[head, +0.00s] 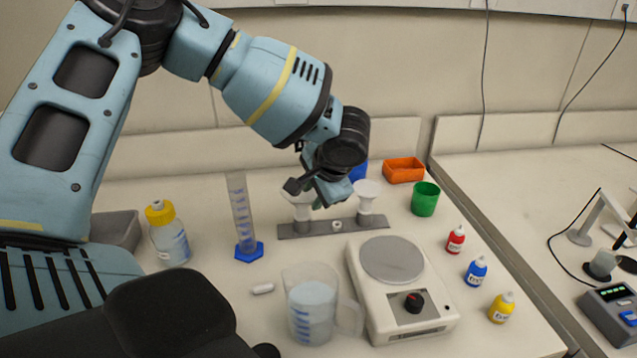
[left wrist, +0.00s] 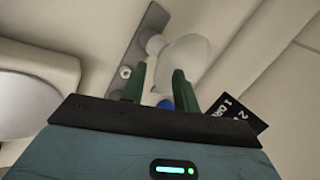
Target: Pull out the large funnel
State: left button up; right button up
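Two white funnels stand in a grey holder (head: 290,231): a left funnel (head: 298,195), partly hidden behind my left gripper (head: 318,203), and a right funnel (head: 367,191). The left one looks a little larger. My left gripper is at the left funnel's rim height, pointing down. In the left wrist view its two green fingers (left wrist: 159,72) are apart, and a white funnel (left wrist: 187,57) lies just beyond their tips, its stem near the grey holder (left wrist: 127,45). I cannot tell whether the fingers touch it. My right gripper is not in view.
A hotplate (head: 392,258) and a beaker (head: 312,310) stand in front of the holder. A measuring cylinder (head: 241,213) and yellow-capped bottle (head: 169,240) are left. A green cup (head: 425,199), orange tray (head: 403,170) and small bottles (head: 477,270) are right.

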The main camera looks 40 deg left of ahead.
pick_arm(q)
jog(key=shift+x, duration=1)
grip_shut()
jog(key=shift+r, duration=1.7)
dwell(0.3)
jog(key=shift+r, duration=1.45)
